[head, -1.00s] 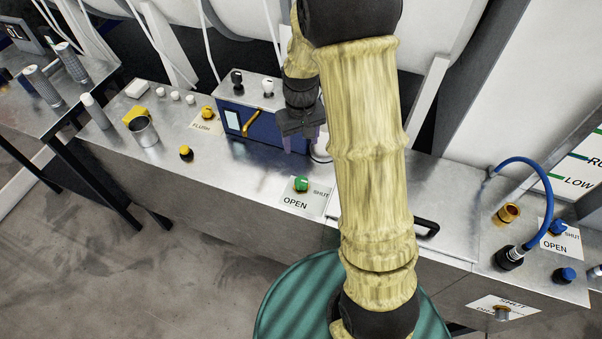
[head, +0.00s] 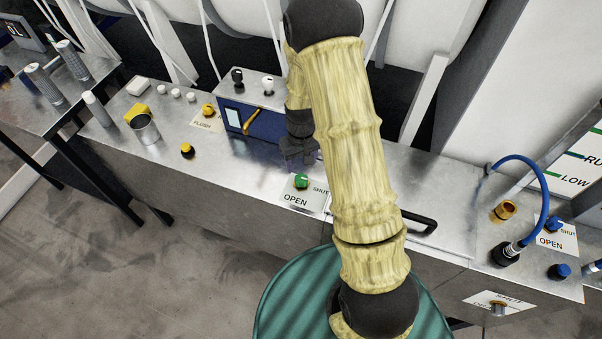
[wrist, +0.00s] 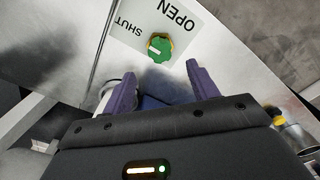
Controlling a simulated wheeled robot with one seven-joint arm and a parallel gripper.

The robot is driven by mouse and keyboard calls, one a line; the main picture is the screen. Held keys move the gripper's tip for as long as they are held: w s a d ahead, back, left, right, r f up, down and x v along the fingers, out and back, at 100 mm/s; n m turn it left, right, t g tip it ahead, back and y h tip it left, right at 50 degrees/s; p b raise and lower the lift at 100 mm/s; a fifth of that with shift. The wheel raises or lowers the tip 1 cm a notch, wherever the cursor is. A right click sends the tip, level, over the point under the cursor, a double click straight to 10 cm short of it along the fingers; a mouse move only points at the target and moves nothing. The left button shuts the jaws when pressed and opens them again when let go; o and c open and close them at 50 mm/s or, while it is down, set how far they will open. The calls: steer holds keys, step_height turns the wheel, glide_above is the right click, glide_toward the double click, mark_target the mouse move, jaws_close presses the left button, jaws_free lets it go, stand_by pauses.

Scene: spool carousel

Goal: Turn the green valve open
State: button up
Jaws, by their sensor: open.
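The green valve (head: 301,181) is a small round knob on a white plate (head: 296,199) marked OPEN and SHUT, near the front edge of the metal bench. In the wrist view the green valve (wrist: 160,47) has a pale pointer mark on its face, and the mark lies toward the SHUT side. My gripper (head: 299,160) is just behind the valve in the head view and apart from it. In the wrist view my gripper (wrist: 163,75) has its two purple fingers spread with nothing held between them. The valve sits just beyond the fingertips.
A blue box (head: 262,122) with a yellow lever stands behind and left of the valve. A metal cup (head: 145,130) and a yellow-black knob (head: 187,150) are farther left. A black handle (head: 420,224) and a blue hose (head: 541,185) are right. The bench front around the valve is clear.

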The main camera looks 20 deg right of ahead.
mark_target(301, 177)
step_height(301, 177, down, 8)
steer(key=shift+r+p, duration=0.15)
steer(key=shift+p, duration=0.6)
steer(key=c, duration=1)
